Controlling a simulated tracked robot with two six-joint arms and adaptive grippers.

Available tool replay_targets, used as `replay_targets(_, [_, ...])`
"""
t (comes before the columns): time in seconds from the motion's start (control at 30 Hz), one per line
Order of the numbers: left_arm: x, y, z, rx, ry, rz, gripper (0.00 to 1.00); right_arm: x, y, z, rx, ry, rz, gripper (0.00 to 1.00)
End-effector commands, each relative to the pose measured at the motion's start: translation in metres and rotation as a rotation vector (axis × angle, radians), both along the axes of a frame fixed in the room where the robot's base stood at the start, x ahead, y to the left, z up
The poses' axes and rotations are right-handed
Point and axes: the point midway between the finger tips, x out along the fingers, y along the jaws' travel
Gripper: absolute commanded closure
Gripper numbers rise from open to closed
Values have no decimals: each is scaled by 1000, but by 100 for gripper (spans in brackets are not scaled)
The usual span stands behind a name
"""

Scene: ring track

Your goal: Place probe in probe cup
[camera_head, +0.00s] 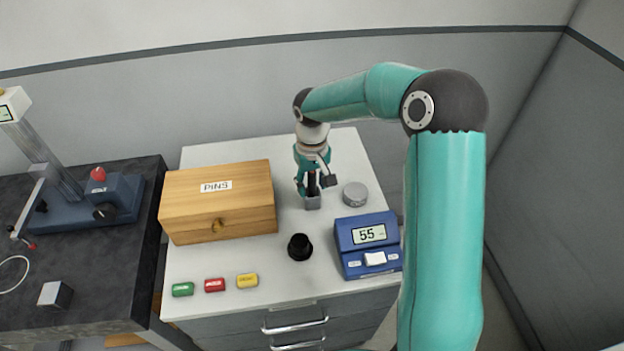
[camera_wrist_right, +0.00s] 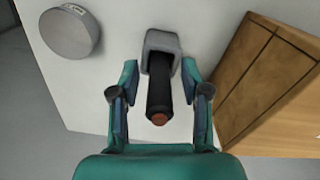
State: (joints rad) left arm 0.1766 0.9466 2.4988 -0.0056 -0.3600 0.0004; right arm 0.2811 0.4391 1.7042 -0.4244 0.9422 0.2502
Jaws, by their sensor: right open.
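The probe, a black cylinder with a reddish-brown end, shows in the right wrist view (camera_wrist_right: 160,85). Its far end meets a grey square holder (camera_wrist_right: 163,42), which also shows in the head view (camera_head: 312,203) on the white cabinet top; I take it for the probe cup, though its inside is hidden. My right gripper (camera_head: 313,186) is above the holder, pointing down. In the wrist view its two fingers (camera_wrist_right: 159,78) are open, one on either side of the probe, with visible gaps. My left gripper is not in view.
A wooden PINS box (camera_head: 218,204) stands left of the gripper, a grey round tin (camera_head: 355,194) right. A blue meter (camera_head: 367,246) reads 55. A black round piece (camera_head: 300,247) and green, red and yellow blocks (camera_head: 215,285) lie nearer the front. A dark bench (camera_head: 100,260) stands left.

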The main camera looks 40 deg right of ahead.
Motion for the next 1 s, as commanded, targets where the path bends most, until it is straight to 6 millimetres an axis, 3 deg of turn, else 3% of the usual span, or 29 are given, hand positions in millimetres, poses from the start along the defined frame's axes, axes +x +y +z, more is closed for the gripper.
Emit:
replay_targets(0.27, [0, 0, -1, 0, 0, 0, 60, 1, 0, 24, -3, -5, 1, 54])
replay_targets(0.7, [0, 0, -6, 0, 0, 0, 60, 1, 0, 107, 0, -4, -1, 54])
replay_targets(1.0, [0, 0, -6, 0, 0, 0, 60, 0, 1, 122, 0, 0, 0, 54])
